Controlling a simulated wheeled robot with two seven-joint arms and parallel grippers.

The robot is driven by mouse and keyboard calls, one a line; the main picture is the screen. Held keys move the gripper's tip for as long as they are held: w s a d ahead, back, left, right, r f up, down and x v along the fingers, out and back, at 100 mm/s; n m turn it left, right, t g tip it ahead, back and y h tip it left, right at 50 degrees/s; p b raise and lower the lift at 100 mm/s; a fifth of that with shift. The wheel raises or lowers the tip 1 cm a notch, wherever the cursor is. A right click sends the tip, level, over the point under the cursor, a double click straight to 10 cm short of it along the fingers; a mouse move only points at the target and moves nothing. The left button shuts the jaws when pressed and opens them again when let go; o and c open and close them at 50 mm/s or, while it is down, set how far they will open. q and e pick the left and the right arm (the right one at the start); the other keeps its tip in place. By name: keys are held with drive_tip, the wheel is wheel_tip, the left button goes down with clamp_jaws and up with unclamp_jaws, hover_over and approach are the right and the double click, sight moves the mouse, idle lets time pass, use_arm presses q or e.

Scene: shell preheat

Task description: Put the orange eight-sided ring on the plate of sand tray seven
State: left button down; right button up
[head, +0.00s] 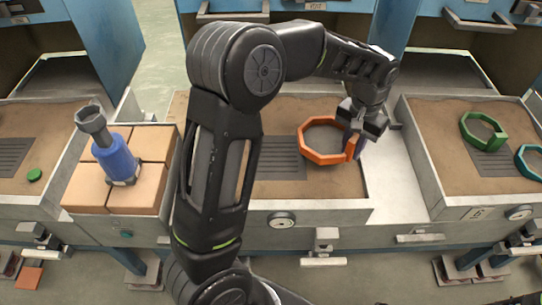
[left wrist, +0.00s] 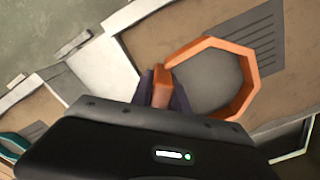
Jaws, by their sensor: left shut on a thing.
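The orange eight-sided ring (head: 318,159) is over the right part of the middle sand tray (head: 320,205). My left gripper (head: 356,132) is shut on the ring's right side, at a thick block on its rim. In the left wrist view the ring (left wrist: 252,75) reaches away to the right from between the fingers (left wrist: 162,88). A dark ribbed plate (head: 277,158) lies in the sand left of the ring, partly behind my arm. A grey surface shows through the ring. I cannot tell whether the ring touches the tray. The middle tray's number is not readable. My right gripper is out of view.
The right tray (head: 470,208), marked 6, holds a green ring (head: 465,131) and a teal ring (head: 521,163). Orange blocks (head: 137,200) with a blue flanged piece (head: 113,160) stand left of my arm. The left tray holds a small green piece (head: 34,175).

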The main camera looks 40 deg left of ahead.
use_arm(q)
drive_tip(key=s+a+m, duration=0.1)
drive_tip(key=a, duration=0.1)
drive_tip(key=s+a+m, duration=0.1)
drive_tip(key=s+a, duration=0.1)
drive_tip(key=a, duration=0.1)
drive_tip(key=s+a+r+m, duration=0.1)
drive_tip(key=a+m, duration=0.1)
drive_tip(key=shift+s+a, duration=0.25)
drive_tip(key=shift+s, duration=0.05)
drive_tip(key=s+a+m, duration=0.6)
drive_tip(key=s+a, duration=0.1)
drive_tip(key=shift+s+r+b, duration=0.3)
drive_tip(key=shift+r, duration=0.05)
hover_over(277, 175)
drive_tip(key=shift+f, duration=3.15)
drive_tip(key=shift+f+b, duration=0.3)
drive_tip(key=shift+f, duration=1.6)
drive_tip(key=shift+d, duration=0.1)
